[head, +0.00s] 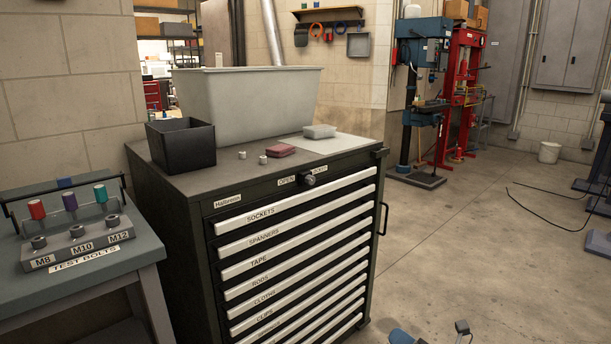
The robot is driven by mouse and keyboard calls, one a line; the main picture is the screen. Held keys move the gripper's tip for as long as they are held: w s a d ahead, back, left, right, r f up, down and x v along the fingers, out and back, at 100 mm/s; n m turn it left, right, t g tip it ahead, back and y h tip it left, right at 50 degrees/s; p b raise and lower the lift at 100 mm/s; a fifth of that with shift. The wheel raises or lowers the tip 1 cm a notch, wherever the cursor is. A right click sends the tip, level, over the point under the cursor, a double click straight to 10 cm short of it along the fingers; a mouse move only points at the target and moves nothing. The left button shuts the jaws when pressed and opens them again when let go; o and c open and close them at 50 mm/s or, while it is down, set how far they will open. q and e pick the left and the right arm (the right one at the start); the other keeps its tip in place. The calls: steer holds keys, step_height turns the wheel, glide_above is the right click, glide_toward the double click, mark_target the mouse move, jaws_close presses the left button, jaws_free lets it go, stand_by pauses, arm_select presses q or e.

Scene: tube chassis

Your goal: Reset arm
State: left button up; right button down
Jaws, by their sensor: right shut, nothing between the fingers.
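My right gripper (462,328) shows only at the bottom edge, right of the drawer cabinet (165,220). Its dark tip is low in front of the concrete floor, with a blue part beside it; the rest is cut off by the frame. It is shut and holds nothing. It appears apart from the cabinet. My left gripper is not in view.
The cabinet top carries a black bin (181,146), a grey tub (245,100), a red item (280,150) and small metal pieces. A bolt-test bench (95,280) stands left. Presses (425,90) stand behind. Floor right of the cabinet is mostly clear, with a black cable (545,212).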

steer(key=s+a+r+m+g+h, duration=0.1)
steer(key=s+a+r+m, duration=0.15)
steer(key=s+m, duration=1)
steer(key=s+a+r+m, duration=0.2)
steer(key=s+r+m, duration=0.1)
steer(key=s+m, duration=0.95)
steer(key=w+a+r+m+t+h+p, duration=0.1)
steer(key=a+r+m+t, duration=0.1)
steer(key=r, duration=0.2)
steer(key=a+r+m+t+p, duration=0.1)
steer(key=a+r+m+t, duration=0.1)
steer(key=r+m, duration=0.15)
arm_select(q)
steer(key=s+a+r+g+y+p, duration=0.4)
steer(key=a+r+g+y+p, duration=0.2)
steer(key=p, duration=3.1)
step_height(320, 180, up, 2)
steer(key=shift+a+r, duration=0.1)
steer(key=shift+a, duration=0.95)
arm_select(e)
steer(key=s+d+r+g+h, duration=0.3)
steer(key=d+r+g+h, duration=0.3)
steer(key=d, duration=0.2)
steer(key=shift+s+d+h, duration=0.15)
steer(key=shift+s+h, duration=0.15)
